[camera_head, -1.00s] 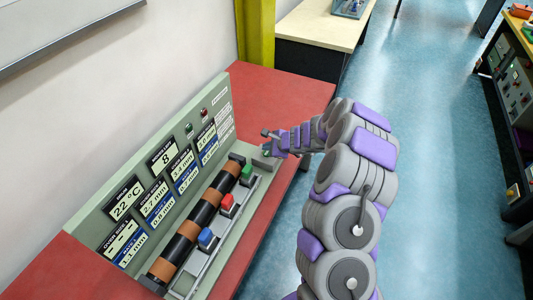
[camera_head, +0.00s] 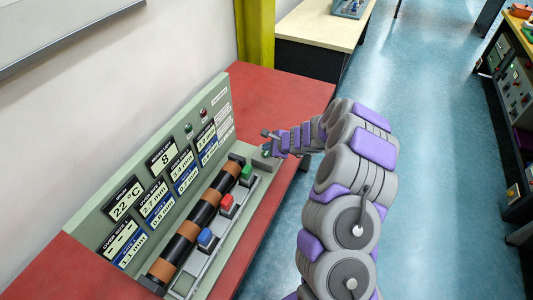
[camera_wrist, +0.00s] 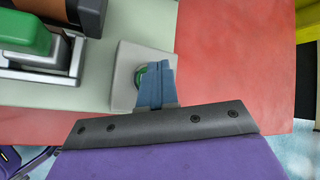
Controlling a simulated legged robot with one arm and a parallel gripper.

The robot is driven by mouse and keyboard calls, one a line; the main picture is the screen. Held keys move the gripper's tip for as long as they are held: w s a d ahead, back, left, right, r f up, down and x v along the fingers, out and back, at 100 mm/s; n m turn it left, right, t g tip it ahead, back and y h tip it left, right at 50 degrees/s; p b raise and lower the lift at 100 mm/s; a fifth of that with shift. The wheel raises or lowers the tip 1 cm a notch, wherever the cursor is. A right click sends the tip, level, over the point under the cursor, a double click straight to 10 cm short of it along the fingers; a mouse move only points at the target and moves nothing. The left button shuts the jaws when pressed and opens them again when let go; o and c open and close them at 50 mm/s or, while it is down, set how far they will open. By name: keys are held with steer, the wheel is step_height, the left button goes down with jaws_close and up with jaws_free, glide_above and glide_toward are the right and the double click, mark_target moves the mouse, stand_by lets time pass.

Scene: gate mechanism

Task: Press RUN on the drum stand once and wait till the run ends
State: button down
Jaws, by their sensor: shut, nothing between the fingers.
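The drum stand (camera_head: 90,219) stands on the red bench top, with a long black and copper-banded drum (camera_head: 196,222) along its front. At its far end is a pale square button box (camera_wrist: 128,66) with a round green button (camera_wrist: 140,75), which I take to be RUN; its label does not show. My gripper (camera_wrist: 156,78) is shut and empty, its blue-grey fingertips over the green button and covering most of it. Whether they touch it I cannot tell. In the head view my gripper (camera_head: 267,144) is small at the stand's far end.
Green (camera_head: 247,171), red (camera_head: 227,202) and blue (camera_head: 206,238) blocks sit along the rail in front of the drum. The panel reads 22 °C and 8. Small green (camera_head: 189,130) and red lamps are at the panel top. Red bench top (camera_head: 285,95) is clear beyond.

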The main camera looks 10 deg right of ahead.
mark_target(268, 154)
steer(key=shift+f, duration=0.15)
stand_by(0.4)
steer(key=shift+f+b, duration=0.2)
steer(key=shift+b, duration=0.15)
steer(key=shift+s+f+b, duration=0.1)
steer(key=shift+f+b, duration=0.2)
steer(key=shift+f, duration=0.15)
stand_by(0.6)
steer(key=shift+r, duration=0.1)
steer(key=shift+r+p, duration=0.65)
steer(key=shift+r, duration=0.15)
step_height(268, 154, up, 5)
steer(key=p, duration=0.4)
stand_by(0.4)
